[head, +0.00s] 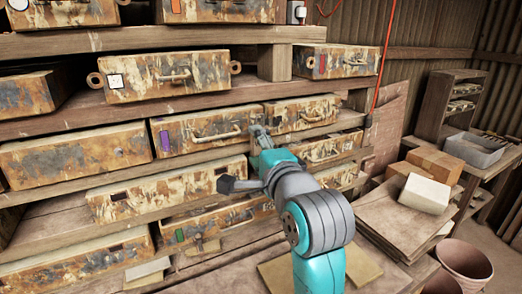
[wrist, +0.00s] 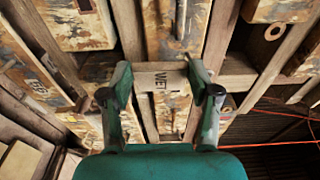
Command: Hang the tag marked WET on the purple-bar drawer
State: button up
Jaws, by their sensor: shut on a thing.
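The purple-bar drawer (head: 182,143) sits in the middle row in the head view, rusty and cream, with a purple bar (head: 164,140) at its left end and a metal handle (head: 216,134). My gripper (head: 259,130) is at the right end of that drawer front, right of the handle. In the wrist view my gripper (wrist: 160,82) is shut on a pale tag (wrist: 150,79) marked WET, held between both fingertips. A drawer handle (wrist: 181,18) shows ahead of the tag; I cannot tell from that view which drawer it belongs to. The tag is not discernible in the head view.
Other rusty drawers surround it, including a red-bar drawer (head: 338,63) above right and a green-bar drawer (head: 215,221) below. Wooden shelf boards and posts stand close to my gripper. A red cable (head: 381,60) hangs at right. Boxes (head: 434,163) sit on a low stack at right.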

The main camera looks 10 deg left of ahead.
aim_at(254, 150)
jog(key=shift+x, duration=0.85)
jog(key=shift+w+a+f, duration=0.45)
jog(key=shift+w+f, duration=0.05)
jog(key=shift+f, duration=0.05)
jog(key=o, duration=1.1)
